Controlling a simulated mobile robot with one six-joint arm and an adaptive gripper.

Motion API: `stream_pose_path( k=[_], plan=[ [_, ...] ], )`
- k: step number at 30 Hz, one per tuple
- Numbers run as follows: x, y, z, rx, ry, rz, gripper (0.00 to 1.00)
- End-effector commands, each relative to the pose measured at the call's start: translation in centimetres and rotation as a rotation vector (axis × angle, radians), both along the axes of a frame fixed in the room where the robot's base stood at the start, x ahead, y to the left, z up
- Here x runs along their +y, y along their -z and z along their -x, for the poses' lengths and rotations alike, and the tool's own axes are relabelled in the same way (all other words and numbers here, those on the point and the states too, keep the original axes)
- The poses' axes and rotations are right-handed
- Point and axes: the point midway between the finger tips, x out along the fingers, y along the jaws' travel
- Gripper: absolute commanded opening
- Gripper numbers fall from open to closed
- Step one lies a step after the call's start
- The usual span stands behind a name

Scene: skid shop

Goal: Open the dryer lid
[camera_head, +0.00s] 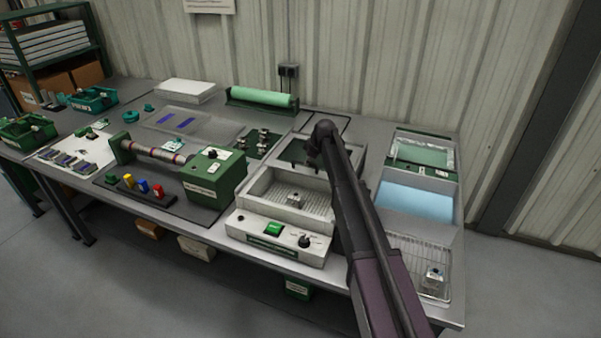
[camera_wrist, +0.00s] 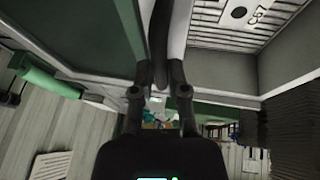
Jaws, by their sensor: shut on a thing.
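The dryer (camera_head: 252,189) is a pale open-topped box with a wire rack inside and a front panel with a green button and a black knob. Its lid (camera_head: 293,152), pale-rimmed with a dark pane, stands raised and tilted back at the rear of the box. My gripper (camera_head: 315,156) is at the lid's upper area, partly hidden by my arm. In the wrist view my gripper (camera_wrist: 160,75) is shut on a dark bar at the lid's edge, likely the lid handle. The lid's dark green pane (camera_wrist: 80,35) fills the upper left there.
A green machine (camera_head: 213,178) with a roller stands left of the dryer. A green roll (camera_head: 262,98) lies behind. Trays with a green sheet (camera_head: 422,154) and blue liquid (camera_head: 415,202) and a wire rack (camera_head: 408,258) are on the right. A wall rises behind the bench.

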Motion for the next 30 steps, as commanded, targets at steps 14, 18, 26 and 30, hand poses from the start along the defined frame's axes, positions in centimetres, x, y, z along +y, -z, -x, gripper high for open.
stream_pose_path(
  k=[14, 18, 26, 30],
  plan=[
    [-0.8, 0.0, -2.3, 0.001, -0.002, -0.001, 0.0],
    [-0.8, 0.0, -2.2, 0.002, -0.002, -0.001, 0.32],
    [-0.8, 0.0, -2.2, 0.002, -0.001, 0.0, 0.54],
    [-0.8, 0.0, -2.2, 0.002, -0.001, 0.0, 0.54]
  ],
)
